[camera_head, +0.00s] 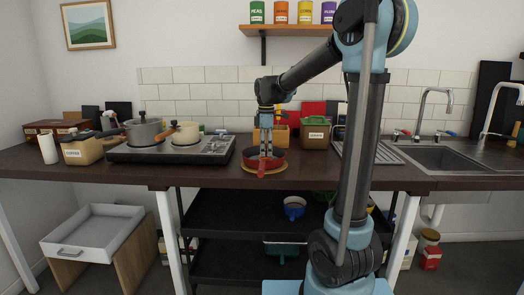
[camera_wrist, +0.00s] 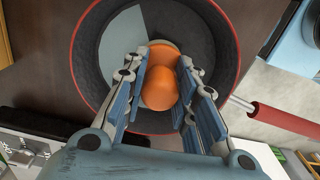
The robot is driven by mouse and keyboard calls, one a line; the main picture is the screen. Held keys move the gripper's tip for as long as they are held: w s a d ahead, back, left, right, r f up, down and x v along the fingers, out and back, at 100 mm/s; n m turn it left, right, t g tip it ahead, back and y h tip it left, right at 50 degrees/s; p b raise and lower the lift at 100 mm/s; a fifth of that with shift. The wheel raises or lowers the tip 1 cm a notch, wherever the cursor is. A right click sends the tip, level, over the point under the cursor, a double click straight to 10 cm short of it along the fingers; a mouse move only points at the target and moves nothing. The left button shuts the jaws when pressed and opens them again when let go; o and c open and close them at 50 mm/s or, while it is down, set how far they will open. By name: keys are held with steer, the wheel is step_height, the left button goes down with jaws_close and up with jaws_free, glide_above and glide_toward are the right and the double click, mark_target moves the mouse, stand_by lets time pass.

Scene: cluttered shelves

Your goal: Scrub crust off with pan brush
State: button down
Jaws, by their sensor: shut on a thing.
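The red pan (camera_head: 277,156) sits on a round wooden trivet (camera_head: 283,171) on the counter. In the wrist view, the pan (camera_wrist: 212,38) has a red rim and a mostly dark inside, with a paler grey-blue wedge (camera_wrist: 124,35) at upper left. I cannot tell exactly which surface is crust. My gripper (camera_head: 265,148) points straight down into the pan. In the wrist view, my gripper (camera_wrist: 160,90) is shut on the orange pan brush (camera_wrist: 158,90), whose head end is over the pan floor. Contact of its bristles is hidden.
The pan's red handle (camera_wrist: 275,116) sticks out toward the counter's front edge. A stove (camera_head: 168,152) with pots stands to the left. A brown canister (camera_head: 314,135) and boxes stand behind at right. The sink (camera_head: 445,157) lies farther right. Bare counter lies left of the pan.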

steer(key=shift+s+d+f, duration=0.1)
steer(key=shift+s+d, duration=0.1)
steer(key=shift+d, duration=0.2)
steer(key=shift+w+a+f, duration=0.1)
steer(key=shift+w+a, duration=0.3)
steer(key=shift+a, duration=0.4)
steer(key=shift+w+a, duration=0.4)
steer(key=shift+a, duration=0.4)
steer(key=shift+w+r, duration=0.1)
steer(key=shift+r, duration=3.4)
